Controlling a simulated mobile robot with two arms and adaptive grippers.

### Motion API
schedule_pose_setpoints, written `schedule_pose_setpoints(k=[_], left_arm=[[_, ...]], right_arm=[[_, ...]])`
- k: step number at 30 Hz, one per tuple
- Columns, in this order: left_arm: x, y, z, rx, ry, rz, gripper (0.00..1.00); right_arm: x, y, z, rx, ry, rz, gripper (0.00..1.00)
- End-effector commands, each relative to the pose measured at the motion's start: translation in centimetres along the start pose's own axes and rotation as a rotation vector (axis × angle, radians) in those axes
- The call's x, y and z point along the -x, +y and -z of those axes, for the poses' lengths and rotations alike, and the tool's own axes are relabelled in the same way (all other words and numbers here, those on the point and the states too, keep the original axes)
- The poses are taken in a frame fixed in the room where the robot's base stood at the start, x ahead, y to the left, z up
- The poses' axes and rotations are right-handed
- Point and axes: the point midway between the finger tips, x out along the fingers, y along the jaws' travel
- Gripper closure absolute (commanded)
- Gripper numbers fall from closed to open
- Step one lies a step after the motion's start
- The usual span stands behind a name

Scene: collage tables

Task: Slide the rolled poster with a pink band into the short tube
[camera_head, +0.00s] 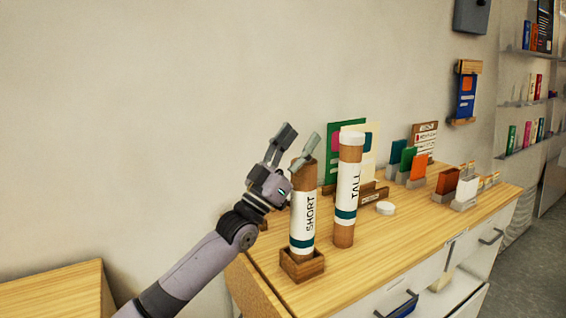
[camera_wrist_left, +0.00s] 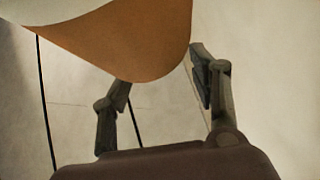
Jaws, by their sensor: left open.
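The short tube (camera_head: 303,215), brown with a white "SHORT" label and a green stripe, stands upright in a small wooden holder (camera_head: 302,268). Its cap is off. My left gripper (camera_head: 301,140) is open and empty at its upper end, fingers pointing up; I cannot tell whether it touches the tube. In the left wrist view a brown and white surface (camera_wrist_left: 140,45), apparently the tube, fills the upper left, close to the open fingers (camera_wrist_left: 163,85). No rolled poster with a pink band can be made out. My right gripper is not in view.
The tall tube (camera_head: 346,190), white-capped, stands just right of the short one. A white round cap (camera_head: 385,208) lies on the wooden table (camera_head: 400,238). Cards and small coloured stands (camera_head: 418,167) line the back. Another wooden surface (camera_head: 50,288) is at lower left.

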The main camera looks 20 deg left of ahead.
Motion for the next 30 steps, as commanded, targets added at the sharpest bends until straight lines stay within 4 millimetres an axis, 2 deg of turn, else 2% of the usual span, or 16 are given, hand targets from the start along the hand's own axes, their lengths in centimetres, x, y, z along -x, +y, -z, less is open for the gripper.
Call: schedule_pose_setpoints(k=[9, 15, 20, 30], left_arm=[[6.8, 0.0, -0.1, 0.001, -0.004, 0.001, 0.44], [9.4, 0.0, -0.1, 0.001, -0.001, 0.0, 0.44], [10.2, 0.0, 0.0, 0.0, 0.0, 0.0, 0.44], [10.2, 0.0, 0.0, 0.0, 0.001, 0.0, 0.44]], right_arm=[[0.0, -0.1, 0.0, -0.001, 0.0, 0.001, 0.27], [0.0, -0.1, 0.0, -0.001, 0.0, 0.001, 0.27], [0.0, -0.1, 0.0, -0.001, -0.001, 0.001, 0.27], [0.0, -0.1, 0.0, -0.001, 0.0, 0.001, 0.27]])
